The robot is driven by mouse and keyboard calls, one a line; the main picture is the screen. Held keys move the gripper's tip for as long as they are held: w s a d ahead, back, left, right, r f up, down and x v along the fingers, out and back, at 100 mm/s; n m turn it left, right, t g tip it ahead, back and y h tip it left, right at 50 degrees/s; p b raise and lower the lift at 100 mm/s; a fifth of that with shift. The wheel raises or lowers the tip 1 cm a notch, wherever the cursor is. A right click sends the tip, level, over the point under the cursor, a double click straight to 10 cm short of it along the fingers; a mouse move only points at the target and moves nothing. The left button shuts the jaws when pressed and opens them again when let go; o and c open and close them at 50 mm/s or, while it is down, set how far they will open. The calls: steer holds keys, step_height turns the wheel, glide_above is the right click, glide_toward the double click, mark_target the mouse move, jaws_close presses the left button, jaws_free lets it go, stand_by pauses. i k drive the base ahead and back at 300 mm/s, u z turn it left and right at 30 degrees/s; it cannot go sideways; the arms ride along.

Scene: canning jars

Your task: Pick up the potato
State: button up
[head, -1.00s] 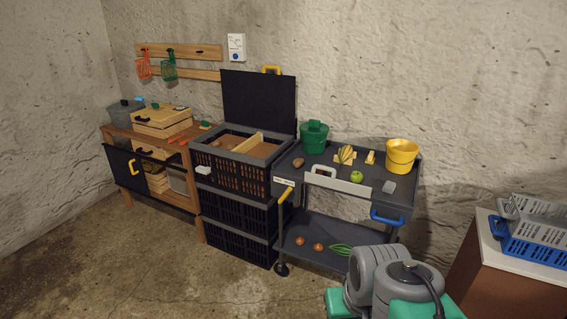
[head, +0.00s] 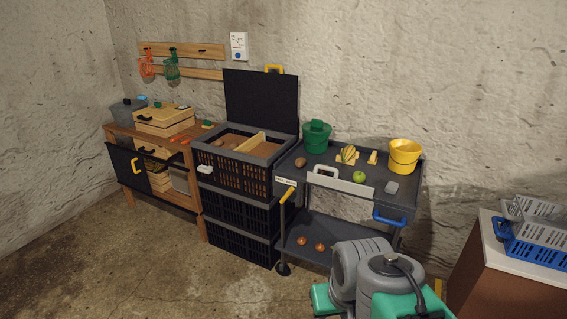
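A brown potato (head: 300,162) lies on the left end of the grey cart's top shelf (head: 325,160), in front of the green bucket. Another brown, potato-like lump (head: 219,160) sits in the left part of the open black crate (head: 240,180). My gripper is not in view. Only grey and green parts of my arm show at the bottom right, in front of the cart's lower right side.
The cart top also holds a green bucket (head: 316,138), a striped squash (head: 348,154), a green apple (head: 359,176) and a yellow bucket (head: 404,157). Two onion-like things (head: 304,240) lie on its lower shelf. The floor at front left is clear.

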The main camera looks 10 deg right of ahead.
mark_target(299, 162)
steer(key=u, duration=0.65)
steer(key=i, duration=1)
steer(key=u, duration=0.75)
steer(key=i, duration=1.05)
steer(key=z, duration=0.45)
steer(key=i, duration=0.8)
steer(key=z, duration=1.1)
steer(key=i, duration=0.5)
steer(key=z, duration=0.45)
